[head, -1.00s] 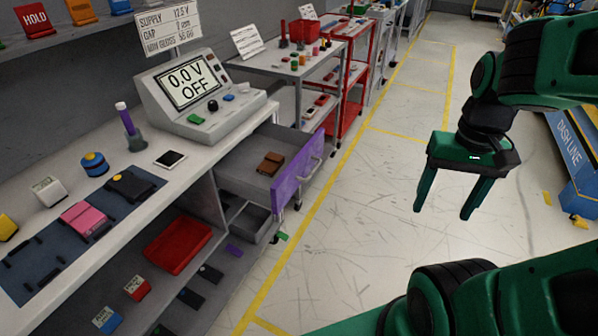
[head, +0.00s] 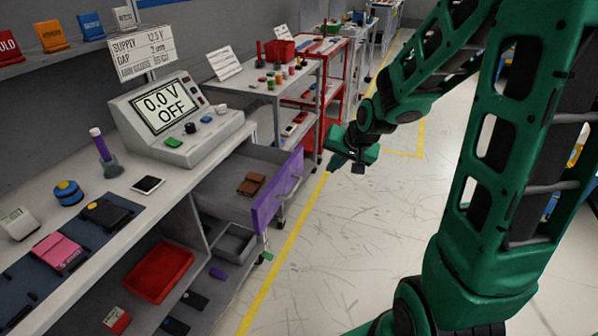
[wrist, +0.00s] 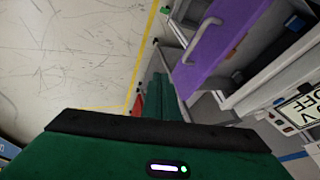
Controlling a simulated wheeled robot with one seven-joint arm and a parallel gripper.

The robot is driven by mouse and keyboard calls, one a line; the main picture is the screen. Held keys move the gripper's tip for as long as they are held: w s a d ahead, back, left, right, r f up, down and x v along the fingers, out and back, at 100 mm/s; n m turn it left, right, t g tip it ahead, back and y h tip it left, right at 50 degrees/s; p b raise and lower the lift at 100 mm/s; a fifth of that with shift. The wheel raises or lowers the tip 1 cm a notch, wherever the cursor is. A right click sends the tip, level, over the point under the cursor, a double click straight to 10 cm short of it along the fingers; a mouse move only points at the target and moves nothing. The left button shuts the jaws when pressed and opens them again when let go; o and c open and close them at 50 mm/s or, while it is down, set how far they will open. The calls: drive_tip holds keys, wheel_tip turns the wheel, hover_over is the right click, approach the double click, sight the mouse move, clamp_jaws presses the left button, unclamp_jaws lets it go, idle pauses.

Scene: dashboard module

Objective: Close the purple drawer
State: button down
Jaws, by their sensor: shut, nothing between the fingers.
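The purple drawer front (head: 276,190) stands pulled out from the grey bench, so the drawer is open. A brown wallet-like object (head: 251,184) lies inside it. The exact gap to the front is hard to tell.
A grey open bin (head: 235,243) sits below the drawer, beside a red tray (head: 158,272). A meter (head: 180,120) stands on the bench above. A white trolley (head: 275,90) and a red trolley (head: 318,95) stand behind. The floor to the right is clear.

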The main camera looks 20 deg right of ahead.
drive_tip(key=w+a+f, duration=0.5)
drive_tip(key=w+f, duration=0.3)
drive_tip(key=w, duration=0.3)
drive_tip(key=shift+w+f+t, duration=0.25)
drive_tip(key=shift+w+t, duration=0.1)
drive_tip(key=shift+t, duration=0.05)
idle(0.4)
